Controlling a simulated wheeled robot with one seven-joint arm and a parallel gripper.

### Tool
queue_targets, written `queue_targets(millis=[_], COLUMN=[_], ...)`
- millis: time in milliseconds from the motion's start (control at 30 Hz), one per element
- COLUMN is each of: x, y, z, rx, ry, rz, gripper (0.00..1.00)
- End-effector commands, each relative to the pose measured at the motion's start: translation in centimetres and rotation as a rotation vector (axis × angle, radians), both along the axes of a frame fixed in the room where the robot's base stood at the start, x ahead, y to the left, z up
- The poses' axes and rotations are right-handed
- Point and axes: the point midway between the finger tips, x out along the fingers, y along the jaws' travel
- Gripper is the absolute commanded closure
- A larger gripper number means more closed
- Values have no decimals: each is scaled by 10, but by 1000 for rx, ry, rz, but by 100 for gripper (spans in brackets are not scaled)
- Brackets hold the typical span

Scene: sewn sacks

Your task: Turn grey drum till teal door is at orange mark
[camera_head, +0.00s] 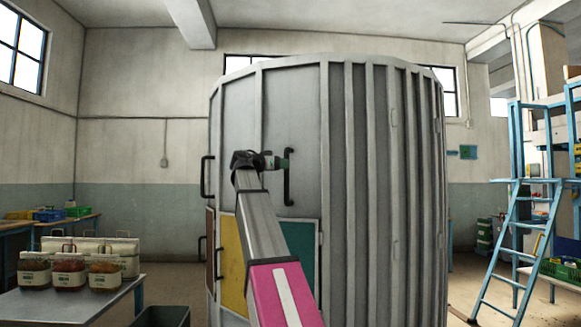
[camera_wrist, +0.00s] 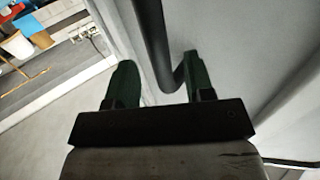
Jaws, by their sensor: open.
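The grey drum (camera_head: 372,200) stands upright in front of me, ribbed on its right side. Low on its left side are a teal door (camera_head: 303,248), a yellow door (camera_head: 232,265) and a brownish-red door at the left edge (camera_head: 210,240). A black vertical handle (camera_head: 288,180) is on the grey panel above the teal door. My gripper (camera_head: 282,163) is open at this handle. In the wrist view the handle's dark bar (camera_wrist: 152,40) shows between the two green fingers, nearer the right one; contact is unclear. I cannot make out an orange mark.
Another black handle (camera_head: 206,177) sticks out at the drum's left edge. A table (camera_head: 75,308) with several filled bags stands at lower left, with a dark bin (camera_head: 162,316) beside it. A blue ladder (camera_head: 522,225) stands at right. Floor shows on both sides of the drum.

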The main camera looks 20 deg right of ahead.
Motion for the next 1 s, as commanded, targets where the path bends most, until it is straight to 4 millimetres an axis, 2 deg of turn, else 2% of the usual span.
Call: queue_targets(millis=[100, 300, 700, 733, 867, 1000], x=[7, 12, 14, 14, 14, 14], y=[-20, -41, -47, -47, -47, -47], z=[0, 0, -1, -1, -1, -1], rx=[1, 1, 1, 1, 1, 1], ry=[1, 1, 1, 1, 1, 1], rz=[-1, 0, 1, 1, 1, 1], gripper=[52, 52, 52, 58, 100, 100])
